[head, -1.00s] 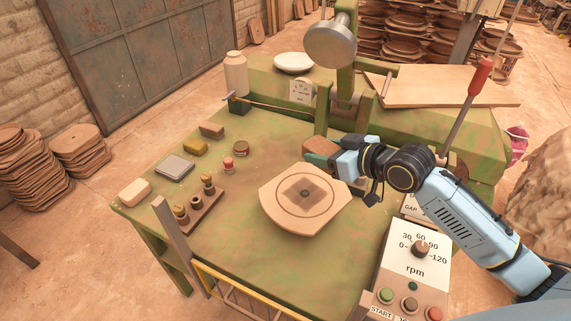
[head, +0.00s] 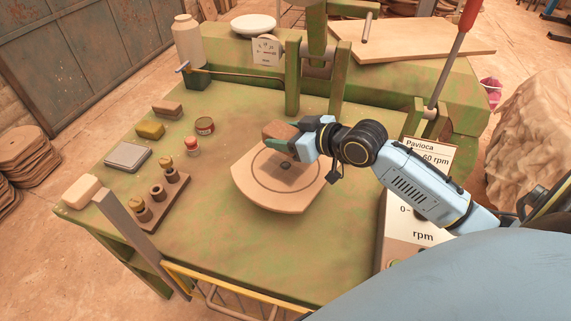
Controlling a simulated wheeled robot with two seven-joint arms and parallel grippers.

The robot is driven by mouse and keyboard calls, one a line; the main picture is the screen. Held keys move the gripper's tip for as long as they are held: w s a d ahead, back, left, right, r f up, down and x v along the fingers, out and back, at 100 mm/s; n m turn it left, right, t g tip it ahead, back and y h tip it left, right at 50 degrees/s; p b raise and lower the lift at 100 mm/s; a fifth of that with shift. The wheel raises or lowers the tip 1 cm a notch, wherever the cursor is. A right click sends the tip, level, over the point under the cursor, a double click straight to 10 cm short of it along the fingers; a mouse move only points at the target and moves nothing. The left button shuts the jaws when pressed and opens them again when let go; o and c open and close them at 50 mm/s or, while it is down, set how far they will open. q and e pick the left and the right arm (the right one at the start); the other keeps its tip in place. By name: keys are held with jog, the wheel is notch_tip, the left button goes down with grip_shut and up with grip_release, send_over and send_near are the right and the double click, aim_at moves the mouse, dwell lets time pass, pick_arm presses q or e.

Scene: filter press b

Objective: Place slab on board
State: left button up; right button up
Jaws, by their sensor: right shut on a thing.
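The board (head: 258,196) is a pale wooden piece with a dark ring and a dark square mark at its middle, lying on the green table. My right gripper (head: 297,141) is shut on the slab (head: 278,130), a reddish-brown block, at the board's far edge. The fingers cover part of the slab, and I cannot tell whether the slab touches the board. My left gripper is not in view.
Left of the board are a rack of dark knobs (head: 150,215), a small red-topped jar (head: 192,147), a tin (head: 205,126), a yellow sponge (head: 150,130), a brown block (head: 167,109) and a grey plate (head: 128,157). A green press frame (head: 292,80) stands behind. A control box (head: 415,216) is at right.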

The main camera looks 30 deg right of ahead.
aim_at(286, 166)
notch_tip(286, 166, down, 3)
jog(key=shift+f, duration=0.2)
notch_tip(286, 166, down, 4)
jog(key=shift+r+b, duration=0.15)
jog(key=shift+b, duration=0.55)
jog(key=shift+w, duration=0.1)
jog(key=o, duration=1.3)
